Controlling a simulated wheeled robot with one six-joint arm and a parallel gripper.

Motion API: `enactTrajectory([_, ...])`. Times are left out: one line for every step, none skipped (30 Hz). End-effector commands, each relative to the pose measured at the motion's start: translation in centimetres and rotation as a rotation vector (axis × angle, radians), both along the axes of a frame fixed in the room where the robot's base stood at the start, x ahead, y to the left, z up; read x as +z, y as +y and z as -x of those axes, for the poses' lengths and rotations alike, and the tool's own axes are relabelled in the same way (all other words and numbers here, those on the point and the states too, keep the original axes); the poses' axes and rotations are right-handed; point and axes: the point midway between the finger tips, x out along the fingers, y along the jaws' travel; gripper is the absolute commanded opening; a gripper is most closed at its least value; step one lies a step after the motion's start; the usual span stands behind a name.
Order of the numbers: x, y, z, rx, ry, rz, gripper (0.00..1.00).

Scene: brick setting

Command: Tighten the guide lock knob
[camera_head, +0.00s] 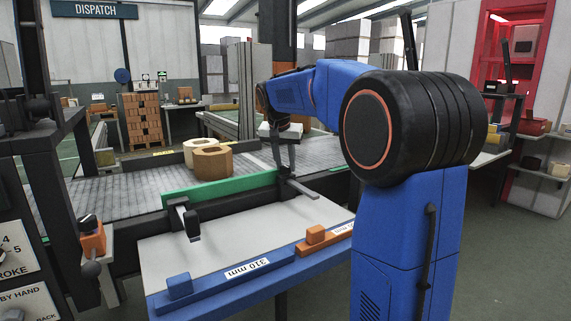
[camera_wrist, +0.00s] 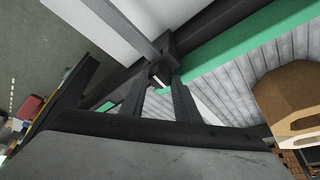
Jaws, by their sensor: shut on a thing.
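A green guide rail (camera_head: 222,189) runs along the near side of the grey slatted conveyor. It also shows in the wrist view (camera_wrist: 245,40). Two dark brackets with grey arms hold it over the pale table, a left one (camera_head: 187,222) and a right one (camera_head: 300,189). My gripper (camera_head: 286,172) reaches down at the right bracket. In the wrist view my gripper (camera_wrist: 161,79) has its two dark fingers shut on the small guide lock knob (camera_wrist: 158,72) beside the bracket. The fingers hide most of the knob, so its turn cannot be told.
A blue bar (camera_head: 228,273) marked 310 mm, with an orange block (camera_head: 316,235), edges the pale table (camera_head: 225,240). A machine with a dial panel (camera_head: 20,262) stands at left. Red shelving is at right.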

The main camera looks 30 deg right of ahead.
Motion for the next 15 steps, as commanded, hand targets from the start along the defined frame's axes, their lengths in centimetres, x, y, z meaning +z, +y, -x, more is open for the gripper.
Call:
enactTrajectory([-0.02,0.0,0.02,-0.001,0.001,0.0,0.06])
enactTrajectory([-0.02,0.0,0.02,-0.001,0.001,0.0,0.06])
enactTrajectory([-0.02,0.0,0.02,-0.001,0.001,0.0,0.06])
enactTrajectory([-0.02,0.0,0.02,-0.001,0.001,0.0,0.06])
enactTrajectory([-0.02,0.0,0.02,-0.001,0.001,0.0,0.06])
enactTrajectory([-0.02,0.0,0.02,-0.001,0.001,0.0,0.06])
enactTrajectory([-0.02,0.01,0.02,-0.001,0.001,0.0,0.06])
enactTrajectory([-0.02,0.01,0.02,0.0,0.001,0.0,0.06])
enactTrajectory([-0.02,0.01,0.02,0.0,0.001,0.0,0.06])
enactTrajectory([-0.02,0.01,0.02,0.0,0.001,0.0,0.31])
enactTrajectory([-0.02,0.01,0.02,0.0,0.001,0.0,0.36])
enactTrajectory([-0.02,0.01,0.02,0.0,0.001,0.0,0.36])
enactTrajectory([-0.02,0.01,0.02,0.0,0.001,0.0,0.36])
enactTrajectory([-0.02,0.02,0.02,0.0,0.001,-0.001,0.36])
enactTrajectory([-0.02,0.02,0.02,0.0,0.001,-0.001,0.36])
